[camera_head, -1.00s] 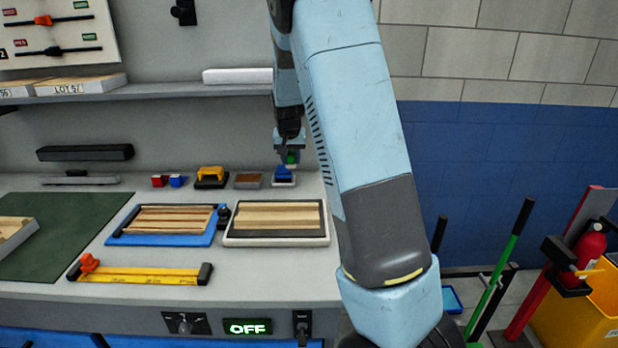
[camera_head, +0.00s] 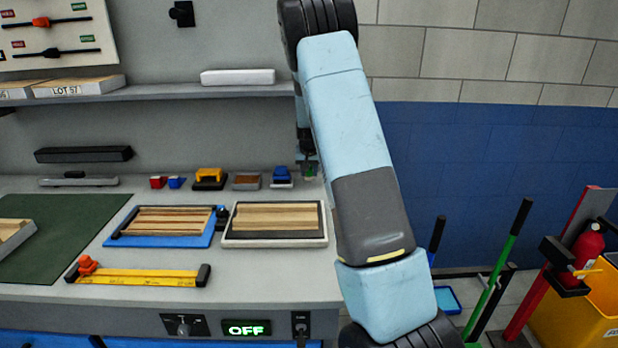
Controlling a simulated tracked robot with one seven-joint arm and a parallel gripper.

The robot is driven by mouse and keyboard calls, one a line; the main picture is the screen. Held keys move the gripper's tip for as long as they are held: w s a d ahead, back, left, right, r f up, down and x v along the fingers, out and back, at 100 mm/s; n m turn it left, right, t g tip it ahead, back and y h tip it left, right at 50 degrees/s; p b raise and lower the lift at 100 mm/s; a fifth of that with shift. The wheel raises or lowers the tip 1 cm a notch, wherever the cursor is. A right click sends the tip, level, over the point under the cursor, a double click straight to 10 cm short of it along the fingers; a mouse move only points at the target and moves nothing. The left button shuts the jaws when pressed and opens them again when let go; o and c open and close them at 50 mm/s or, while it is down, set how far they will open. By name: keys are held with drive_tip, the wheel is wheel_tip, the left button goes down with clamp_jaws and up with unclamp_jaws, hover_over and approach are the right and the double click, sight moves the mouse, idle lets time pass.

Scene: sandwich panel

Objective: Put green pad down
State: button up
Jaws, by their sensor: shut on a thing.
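The green pad (camera_head: 310,178) shows as a small green patch at the tips of my gripper (camera_head: 309,174). My gripper is shut on it at the back right of the bench, beside my arm. My gripper's fingers are small and partly dark here.
Left of the blue block stand a brown block (camera_head: 247,182), a yellow block (camera_head: 209,177) and small red (camera_head: 158,182) and blue (camera_head: 176,182) cubes. In front are a white-framed slatted panel (camera_head: 277,238) and a blue tray (camera_head: 205,239). A shelf (camera_head: 170,93) runs above.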

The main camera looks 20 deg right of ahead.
wheel_tip(320, 180, down, 3)
drive_tip(key=shift+a+r, duration=0.1)
drive_tip(key=shift+r, duration=0.05)
drive_tip(key=o, duration=1)
